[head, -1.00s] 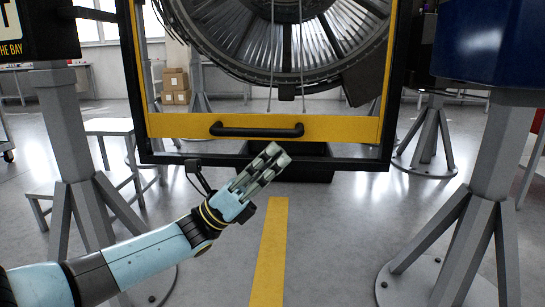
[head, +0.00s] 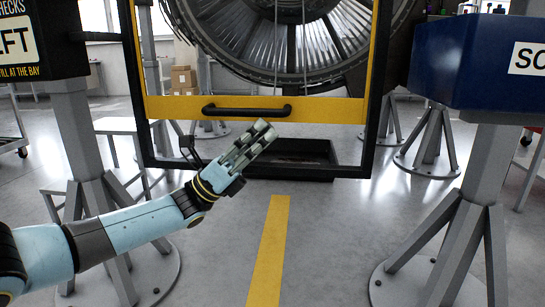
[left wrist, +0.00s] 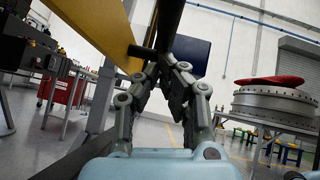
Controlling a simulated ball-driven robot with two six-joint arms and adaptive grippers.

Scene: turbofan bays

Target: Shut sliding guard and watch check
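The sliding guard is a clear pane in a black frame with yellow edges; its yellow bottom panel (head: 330,109) carries a black bar handle (head: 247,112). It stands in front of a large turbofan (head: 285,45). My left gripper (head: 258,142) is just below the handle in the picture, fingers spread and pointing up toward it. In the left wrist view, my left gripper (left wrist: 170,75) has a gap between its fingers, with the dark handle (left wrist: 168,25) beyond and between the tips. Contact cannot be told. My right gripper is out of view.
A black sign box (head: 40,40) on a grey post stands left. A blue box (head: 470,60) with a partly cut-off label stands on a grey stand at right. A black tray (head: 290,158) lies under the guard. Grey floor with a yellow stripe (head: 270,250) is clear.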

